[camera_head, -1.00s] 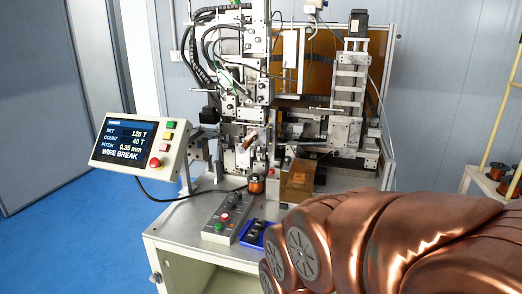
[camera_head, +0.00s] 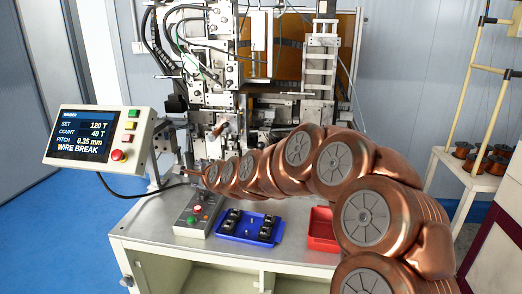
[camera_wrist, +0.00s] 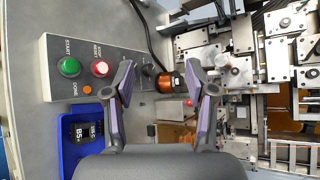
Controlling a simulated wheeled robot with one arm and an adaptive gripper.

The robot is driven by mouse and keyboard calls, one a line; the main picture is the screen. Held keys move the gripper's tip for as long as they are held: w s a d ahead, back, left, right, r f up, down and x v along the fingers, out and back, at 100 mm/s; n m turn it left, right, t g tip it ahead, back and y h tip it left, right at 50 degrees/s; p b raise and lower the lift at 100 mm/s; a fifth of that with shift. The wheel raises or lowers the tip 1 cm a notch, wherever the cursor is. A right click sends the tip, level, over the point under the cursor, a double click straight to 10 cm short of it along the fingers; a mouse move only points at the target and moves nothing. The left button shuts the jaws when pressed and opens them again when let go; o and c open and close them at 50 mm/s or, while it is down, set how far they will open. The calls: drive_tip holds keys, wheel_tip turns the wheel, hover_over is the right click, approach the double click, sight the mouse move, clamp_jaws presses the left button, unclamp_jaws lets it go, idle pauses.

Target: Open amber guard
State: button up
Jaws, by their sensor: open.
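The amber guard shows in the wrist view as a brown-orange panel (camera_wrist: 176,133), beyond the space between my fingers and low in the picture. It is partly cut off by my gripper, and whether it is open or shut cannot be told. In the head view my arm hides it. My gripper (camera_wrist: 168,78) is open and empty, its two purple-padded fingers spread. A copper wire spool (camera_wrist: 170,82) appears between the fingertips, with no visible grip on it. In the head view the gripper's end (camera_head: 192,173) is small and reaches left in front of the coil winder (camera_head: 255,85).
The button box (camera_head: 196,213) and a blue tray (camera_head: 250,226) with black parts sit on the bench front. A red bin (camera_head: 322,228) is right of them, partly behind my arm. The display panel (camera_head: 100,138) reads WIRE BREAK. A rack (camera_head: 470,165) with spools stands right.

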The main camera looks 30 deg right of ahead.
drive_tip(key=w+d+m+t+h, duration=0.2)
drive_tip(key=w+d+m+h, duration=0.3)
drive_tip(key=d, duration=0.5)
drive_tip(key=m+h+b, duration=0.2)
drive_tip(key=m+h, duration=0.4)
drive_tip(key=m, duration=0.5)
approach(261, 147)
drive_tip(key=x, duration=0.4)
drive_tip(key=shift+d+r, duration=0.15)
drive_tip(key=shift+p+x, duration=1.15)
drive_tip(key=shift+x, duration=1.25)
drive_tip(key=shift+w+d, duration=0.25)
drive_tip(key=shift+w, duration=0.4)
drive_tip(key=shift+w+d+p, duration=0.35)
drive_tip(key=shift+w+p, duration=0.1)
drive_tip(key=shift+w, duration=0.15)
clamp_jaws()
